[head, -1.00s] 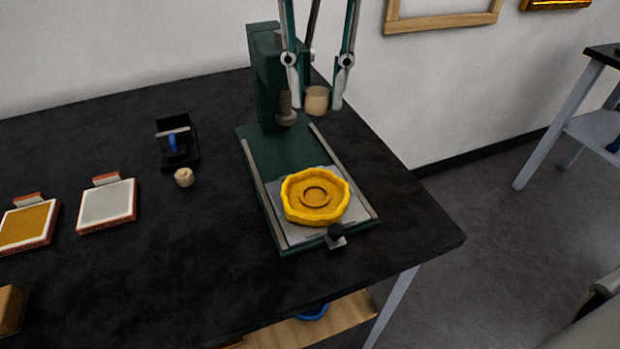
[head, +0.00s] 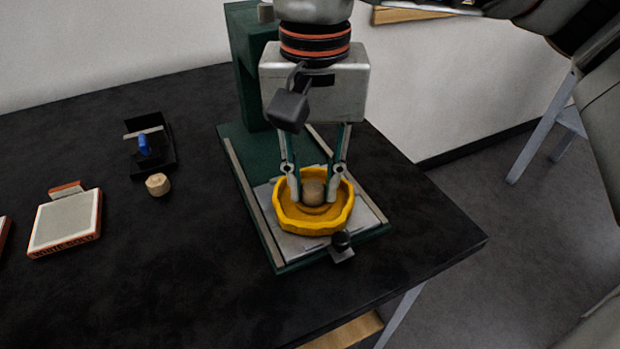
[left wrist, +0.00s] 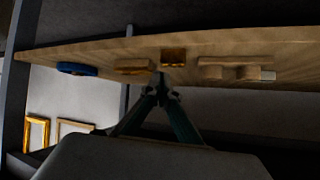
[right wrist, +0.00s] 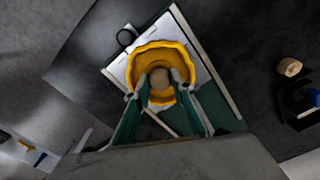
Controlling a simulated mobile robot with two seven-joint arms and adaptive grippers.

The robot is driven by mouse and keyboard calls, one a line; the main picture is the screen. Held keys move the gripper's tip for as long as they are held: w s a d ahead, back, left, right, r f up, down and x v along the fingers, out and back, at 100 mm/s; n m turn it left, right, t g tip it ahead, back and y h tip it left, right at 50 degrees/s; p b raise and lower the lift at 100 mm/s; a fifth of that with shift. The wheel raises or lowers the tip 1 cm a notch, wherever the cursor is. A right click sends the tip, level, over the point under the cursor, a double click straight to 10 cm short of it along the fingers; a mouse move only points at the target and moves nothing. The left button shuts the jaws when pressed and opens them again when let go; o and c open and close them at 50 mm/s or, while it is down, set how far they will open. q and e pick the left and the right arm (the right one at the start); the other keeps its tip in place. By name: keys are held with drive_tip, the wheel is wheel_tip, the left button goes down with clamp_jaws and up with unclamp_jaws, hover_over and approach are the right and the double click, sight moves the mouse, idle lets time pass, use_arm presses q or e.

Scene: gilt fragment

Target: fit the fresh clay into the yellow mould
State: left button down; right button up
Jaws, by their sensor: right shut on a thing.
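The yellow mould (head: 287,217) is a scalloped round dish on the plate of the green press, and it also shows in the right wrist view (right wrist: 150,52). My right gripper (head: 313,194) points down and is shut on a beige lump of clay (head: 313,187), with its fingertips inside the mould's rim. The lump is at the middle of the mould; I cannot tell if it touches the floor. The fingers hold its two sides in the right wrist view (right wrist: 160,79). My left gripper (left wrist: 160,80) looks shut and empty, below a wooden shelf.
The green press (head: 250,150) stands behind the mould, with a black knob (head: 341,240) in front. Another beige lump (head: 158,184) lies beside a black tray (head: 161,160). A white-topped pad (head: 65,222) is at left. The front of the black table (head: 180,290) is clear.

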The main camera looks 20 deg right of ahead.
drive_tip(key=shift+f, duration=0.25)
use_arm(q)
drive_tip(key=shift+w+d+r, duration=0.2)
drive_tip(key=shift+w+r, duration=0.3)
drive_tip(key=shift+r, duration=0.1)
use_arm(e)
drive_tip(key=shift+r, duration=0.1)
drive_tip(key=shift+f, duration=0.25)
drive_tip(key=shift+s+f, duration=0.2)
drive_tip(key=shift+f, duration=0.35)
drive_tip(key=o, duration=1)
drive_tip(key=shift+f, duration=0.1)
use_arm(q)
drive_tip(key=shift+s+a+f, duration=0.2)
drive_tip(key=shift+s+f, duration=0.2)
drive_tip(key=shift+f, duration=0.15)
use_arm(e)
drive_tip(key=shift+w+f, duration=0.1)
drive_tip(key=shift+r, duration=0.2)
